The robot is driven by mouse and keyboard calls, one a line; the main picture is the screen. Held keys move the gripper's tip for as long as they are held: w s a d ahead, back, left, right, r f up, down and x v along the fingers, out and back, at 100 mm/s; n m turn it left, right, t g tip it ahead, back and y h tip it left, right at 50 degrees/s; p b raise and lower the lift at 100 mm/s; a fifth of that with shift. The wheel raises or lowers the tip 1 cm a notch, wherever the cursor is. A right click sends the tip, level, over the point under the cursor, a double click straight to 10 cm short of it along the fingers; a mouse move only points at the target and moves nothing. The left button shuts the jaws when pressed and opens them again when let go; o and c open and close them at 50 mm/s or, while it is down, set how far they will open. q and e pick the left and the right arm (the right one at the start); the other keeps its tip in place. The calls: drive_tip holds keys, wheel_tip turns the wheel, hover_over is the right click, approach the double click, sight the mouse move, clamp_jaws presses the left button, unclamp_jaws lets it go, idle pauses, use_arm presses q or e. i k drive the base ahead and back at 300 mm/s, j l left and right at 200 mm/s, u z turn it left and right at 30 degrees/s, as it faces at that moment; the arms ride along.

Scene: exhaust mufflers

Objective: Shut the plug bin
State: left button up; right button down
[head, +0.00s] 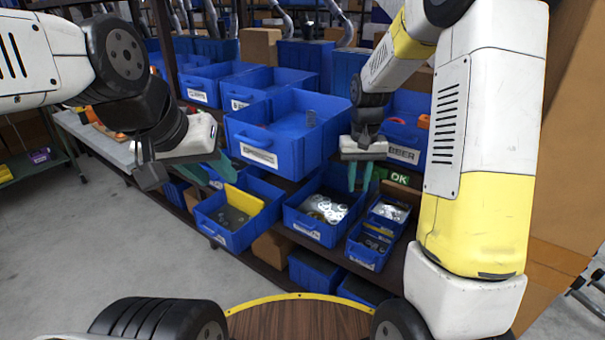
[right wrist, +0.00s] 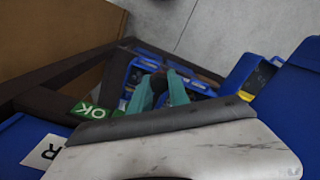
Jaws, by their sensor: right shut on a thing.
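A large blue bin (head: 272,142) sticks out furthest from the upper shelf row in the head view and looks pulled out. Its front label cannot be read, so I cannot tell for sure that it is the plug bin. A small grey piece (head: 311,118) stands inside it. My left gripper (head: 213,172) is at the left of this bin's front; whether its green fingers are apart is unclear. My right gripper (head: 359,178) points down at the bin's right, above the lower bins. In the right wrist view its fingers (right wrist: 161,80) are shut on a small dark piece (right wrist: 158,83).
Lower blue bins (head: 229,240) hold metal parts, one with a yellow divider (head: 243,201). A bin with a label ending "BBER" (head: 405,154) and a green OK sign (head: 399,178) are at the right. Cardboard boxes stand right.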

sight(227, 227)
drive_tip(key=k+j+u, duration=0.15)
drive_tip(key=k+j, duration=0.2)
drive_tip(key=j, duration=0.15)
drive_tip(key=i+j+u, duration=0.15)
drive_tip(key=j, duration=0.25)
drive_tip(key=j+u, duration=0.15)
drive_tip(key=j, duration=0.2)
drive_tip(key=i+l+u, duration=0.1)
drive_tip(key=i, duration=0.9)
